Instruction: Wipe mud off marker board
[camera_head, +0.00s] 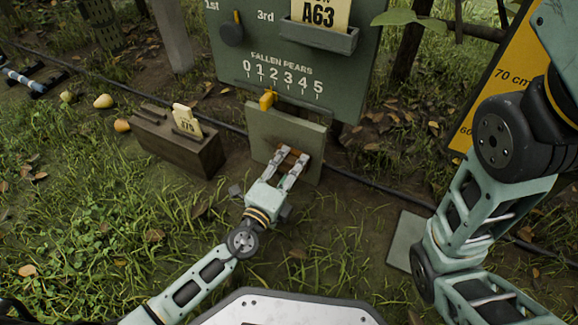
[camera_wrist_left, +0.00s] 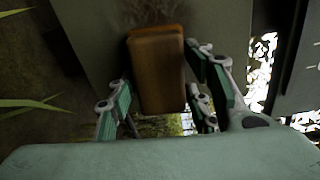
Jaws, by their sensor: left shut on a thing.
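The marker board is a small grey-green panel (camera_head: 268,125) standing below the large green board; it fills the back of the left wrist view (camera_wrist_left: 85,30). A dark, fuzzy mud smear (camera_wrist_left: 150,12) shows on it just above the block. My left gripper (camera_head: 287,162) is in front of the panel, shut on an orange-brown block (camera_wrist_left: 157,70), whose kind I cannot tell for sure. The block is at the panel's face; whether it touches is hard to tell. Of my right arm only links show at the right; its gripper is out of view.
The large green board (camera_head: 235,65) carries a yellow slider (camera_head: 267,100) and a tray with an A63 card (camera_head: 318,14). A wooden box (camera_head: 165,143) with cards stands left. A dark hose (camera_head: 375,185) crosses the ground. A yellow height sign (camera_head: 497,85) stands right. Pears (camera_head: 103,101) lie left.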

